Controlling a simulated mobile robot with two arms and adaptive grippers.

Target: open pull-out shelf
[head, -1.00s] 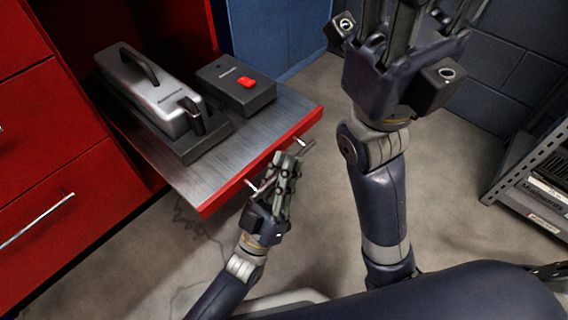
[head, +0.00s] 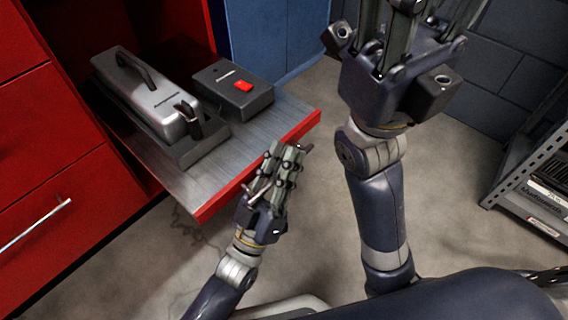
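The pull-out shelf (head: 205,184) is a grey metal board with a red front edge. It stands well out of the red cabinet, level, on the left of the head view. The exact contact with the bar is hard to see. My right gripper is raised at the top, its fingertips cut off by the frame edge.
A silver-grey tool case (head: 150,95) and a dark box with a red switch (head: 233,92) sit on the shelf. Closed red drawers (head: 65,205) are at the left. A metal rack (head: 530,200) stands at the right. The floor before the shelf is clear.

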